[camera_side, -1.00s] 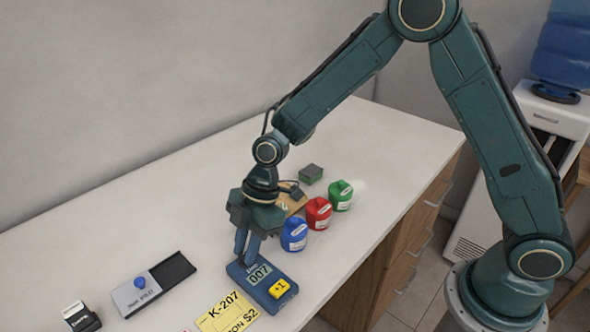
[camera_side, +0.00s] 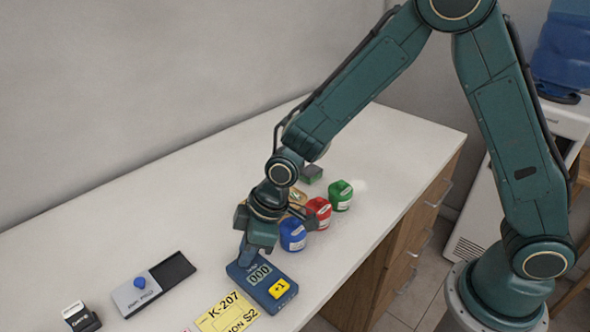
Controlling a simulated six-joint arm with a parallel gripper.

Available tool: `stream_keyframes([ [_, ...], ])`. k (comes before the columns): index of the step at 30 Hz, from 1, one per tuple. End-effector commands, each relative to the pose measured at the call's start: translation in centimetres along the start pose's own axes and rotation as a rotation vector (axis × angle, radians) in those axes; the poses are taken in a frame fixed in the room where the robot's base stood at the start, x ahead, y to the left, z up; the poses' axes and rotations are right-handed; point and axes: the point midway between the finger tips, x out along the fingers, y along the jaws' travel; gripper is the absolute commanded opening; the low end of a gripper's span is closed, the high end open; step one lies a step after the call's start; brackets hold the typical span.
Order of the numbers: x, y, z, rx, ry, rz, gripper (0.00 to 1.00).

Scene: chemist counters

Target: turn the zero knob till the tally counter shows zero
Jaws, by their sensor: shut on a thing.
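The tally counter (camera_side: 262,283) is a flat blue box on the white counter, with a yellow +1 button (camera_side: 279,289) at its near right end. Its display (camera_side: 259,275) reads 000. My gripper (camera_side: 246,258) points down at the counter's far left end, its fingers shut at the place of the zero knob. The knob itself is hidden by the fingers.
Blue (camera_side: 293,235), red (camera_side: 318,213) and green (camera_side: 340,195) containers stand close behind the counter to the right.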

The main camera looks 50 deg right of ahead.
Motion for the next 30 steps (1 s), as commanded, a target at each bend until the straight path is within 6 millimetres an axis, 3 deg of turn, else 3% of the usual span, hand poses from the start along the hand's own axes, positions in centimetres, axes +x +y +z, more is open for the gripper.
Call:
stream_keyframes([
  [11, 0.00, 0.03, 0.06, 0.006, -0.002, 0.003, 0.00],
  [12, 0.00, 0.03, 0.06, 0.006, -0.002, 0.003, 0.25],
  [15, 0.01, 0.03, 0.05, 0.006, -0.002, 0.003, 0.42],
  [30, -0.55, 0.02, -0.03, 0.005, 0.000, 0.003, 0.42],
])
